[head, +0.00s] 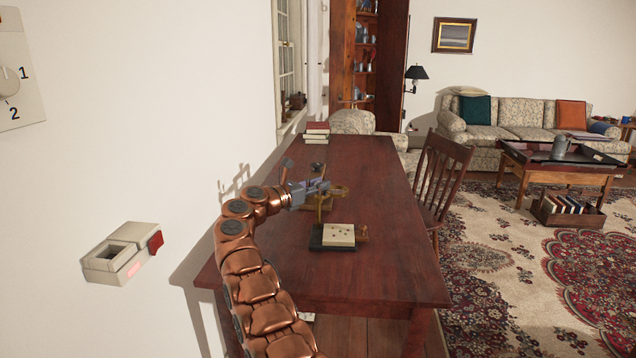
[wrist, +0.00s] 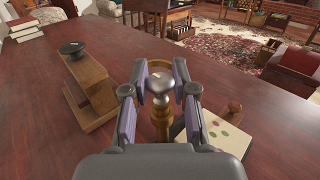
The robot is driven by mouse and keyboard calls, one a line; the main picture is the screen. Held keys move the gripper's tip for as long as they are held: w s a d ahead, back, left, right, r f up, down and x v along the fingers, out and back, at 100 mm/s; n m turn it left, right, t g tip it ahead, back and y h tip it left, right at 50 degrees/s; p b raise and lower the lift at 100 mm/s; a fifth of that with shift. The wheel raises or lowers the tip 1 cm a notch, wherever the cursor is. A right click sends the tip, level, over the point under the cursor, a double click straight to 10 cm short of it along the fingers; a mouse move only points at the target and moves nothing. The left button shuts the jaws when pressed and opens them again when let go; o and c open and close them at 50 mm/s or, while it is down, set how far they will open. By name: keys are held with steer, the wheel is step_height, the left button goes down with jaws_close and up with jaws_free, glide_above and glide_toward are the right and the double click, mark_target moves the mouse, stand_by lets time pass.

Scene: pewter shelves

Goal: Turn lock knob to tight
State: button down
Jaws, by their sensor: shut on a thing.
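The lock knob (wrist: 161,84) is a rounded silvery knob with a small pale mark on top. It sits above a brass post (wrist: 161,122), with a brass ring part behind it. My gripper (wrist: 161,78) has one finger on each side of the knob and is shut on it. In the head view my gripper (head: 322,187) reaches over the table beside the brass fixture (head: 341,191). The fingers hide the knob there. No "tight" label can be read, so I cannot tell the knob's setting.
A wooden stand (wrist: 92,88) with a black knob (wrist: 72,48) is left of the gripper. A pale spotted plate (head: 339,234) on a dark base is close on the right. Books (head: 316,132) lie at the table's far end. The table (head: 370,270) is clear in front.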

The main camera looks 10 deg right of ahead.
stand_by(0.4)
steer(key=c, duration=0.9)
jaws_free()
steer(key=v, duration=0.7)
steer(key=shift+s+a, duration=0.1)
steer(key=shift+a, duration=0.05)
steer(key=shift+r, duration=0.1)
